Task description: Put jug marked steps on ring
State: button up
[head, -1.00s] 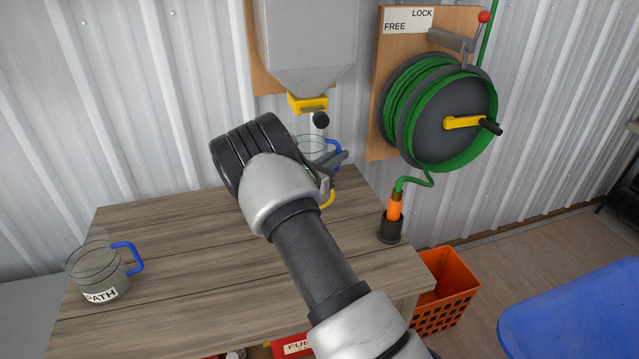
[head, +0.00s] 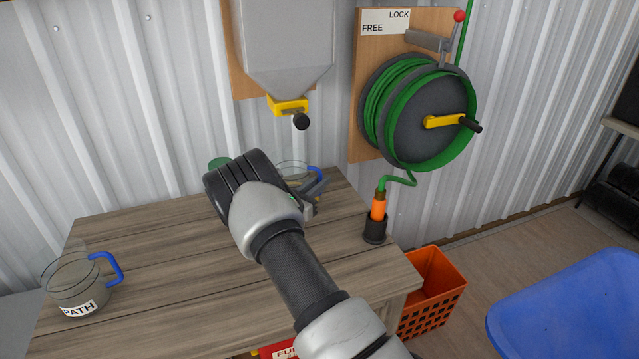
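A clear jug with a blue handle (head: 293,168) is at the back right of the wooden table, partly behind my arm. Its label does not show, so I cannot read its mark. My gripper (head: 312,192) is at its handle side and appears shut on it, though my wrist hides most of the fingers. I cannot tell whether the jug's base touches anything. The ring is hidden behind my gripper. Another clear jug with a blue handle (head: 78,285), labelled PATH, stands upright at the table's left.
A grey hopper with a yellow outlet (head: 288,105) hangs above the jug. A green hose reel (head: 415,112) is on the wall at right. An orange nozzle in a black holder (head: 376,215) stands at the table's right edge. An orange basket (head: 432,292) and blue bin (head: 570,315) are beyond.

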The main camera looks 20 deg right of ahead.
jog(key=shift+o, duration=1.3)
